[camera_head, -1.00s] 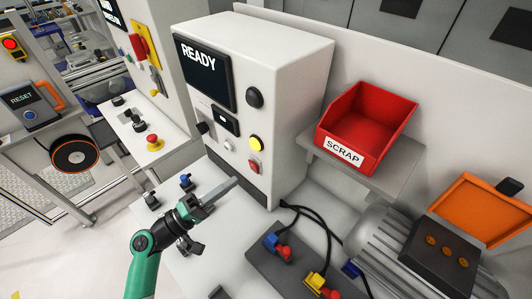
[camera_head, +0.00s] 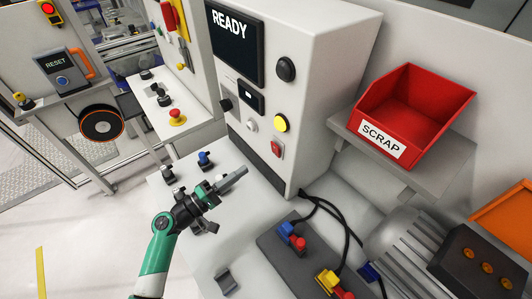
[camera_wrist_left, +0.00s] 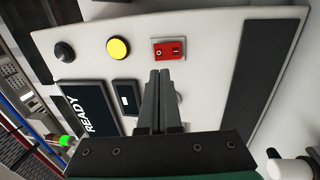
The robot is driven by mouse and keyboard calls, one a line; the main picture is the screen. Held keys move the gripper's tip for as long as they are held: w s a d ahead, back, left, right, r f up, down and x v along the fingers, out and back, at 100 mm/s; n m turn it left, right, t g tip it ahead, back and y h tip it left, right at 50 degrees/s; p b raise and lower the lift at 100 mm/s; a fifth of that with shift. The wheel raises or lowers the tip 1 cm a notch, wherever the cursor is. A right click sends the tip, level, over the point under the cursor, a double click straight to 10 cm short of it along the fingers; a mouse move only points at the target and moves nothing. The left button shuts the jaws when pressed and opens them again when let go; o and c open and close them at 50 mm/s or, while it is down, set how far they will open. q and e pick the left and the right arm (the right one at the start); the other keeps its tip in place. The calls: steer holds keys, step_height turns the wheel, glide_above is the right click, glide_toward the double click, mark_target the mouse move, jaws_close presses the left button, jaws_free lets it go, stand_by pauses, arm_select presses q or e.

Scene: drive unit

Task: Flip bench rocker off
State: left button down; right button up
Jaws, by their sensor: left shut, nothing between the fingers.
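The bench rocker is a small red switch (camera_head: 277,149) low on the front of the white cabinet (camera_head: 330,95), below a yellow button (camera_head: 281,124). In the left wrist view the rocker (camera_wrist_left: 169,50) shows as a red rectangle with two marked halves, just beyond my fingertips. My left gripper (camera_head: 243,172) is shut and empty, with its grey fingers pointing at the cabinet front. The closed fingertips (camera_wrist_left: 161,72) line up with the rocker's lower edge in the wrist view; I cannot tell whether they touch it. My right gripper is not in view.
A dark READY screen (camera_head: 236,42) and a black knob (camera_head: 286,69) are on the same panel. A red SCRAP bin (camera_head: 415,105) stands on a shelf to the right. Cables and blue and yellow connectors (camera_head: 327,279) lie on the bench at the lower right.

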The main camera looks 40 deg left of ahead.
mark_target(274, 148)
arm_select(q)
steer(key=x, duration=1)
